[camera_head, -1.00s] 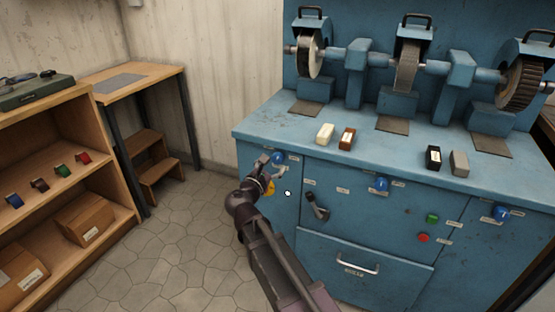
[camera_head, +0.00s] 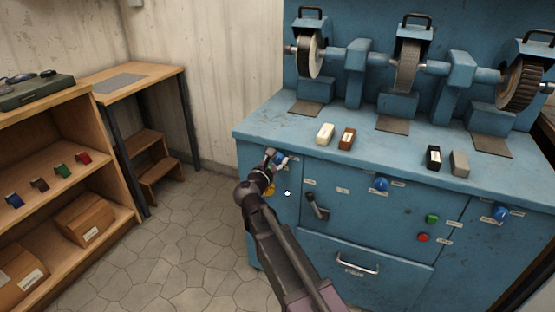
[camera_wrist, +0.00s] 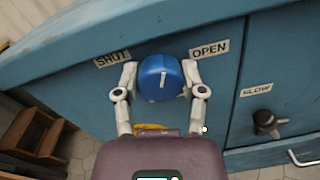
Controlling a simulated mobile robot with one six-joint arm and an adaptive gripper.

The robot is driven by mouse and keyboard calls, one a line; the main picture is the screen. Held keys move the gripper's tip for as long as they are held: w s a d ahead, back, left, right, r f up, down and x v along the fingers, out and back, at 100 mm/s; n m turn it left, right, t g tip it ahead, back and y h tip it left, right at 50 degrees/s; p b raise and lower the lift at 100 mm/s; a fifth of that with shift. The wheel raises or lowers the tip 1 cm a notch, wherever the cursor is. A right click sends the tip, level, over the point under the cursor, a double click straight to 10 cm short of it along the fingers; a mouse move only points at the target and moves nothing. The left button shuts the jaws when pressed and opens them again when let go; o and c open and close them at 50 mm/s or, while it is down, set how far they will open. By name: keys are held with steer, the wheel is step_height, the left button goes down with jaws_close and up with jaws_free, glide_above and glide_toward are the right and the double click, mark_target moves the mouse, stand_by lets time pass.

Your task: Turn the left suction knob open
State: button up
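The left suction knob (camera_wrist: 161,78) is round and blue with a white mark. It sits on the blue machine's front panel between a SHUT label (camera_wrist: 113,58) and an OPEN label (camera_wrist: 209,48). Its mark stands nearly upright in the wrist view, between the two labels. My gripper (camera_wrist: 160,80) has one finger on each side of the knob, and both appear to touch it. In the head view, my gripper (camera_head: 276,158) is at the panel's upper left and partly covers the knob (camera_head: 281,159).
A dark lever (camera_wrist: 267,123) with a SLOW label is to the right. Two more blue knobs, one in the middle (camera_head: 380,184) and one at the right (camera_head: 501,213), plus green (camera_head: 432,218) and red (camera_head: 423,237) buttons, are along the panel. A drawer handle (camera_head: 357,264) protrudes below.

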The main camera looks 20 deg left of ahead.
steer(key=shift+c, duration=0.4)
steer(key=shift+m, duration=1.5)
steer(key=o, duration=1.2)
steer(key=shift+c, duration=0.2)
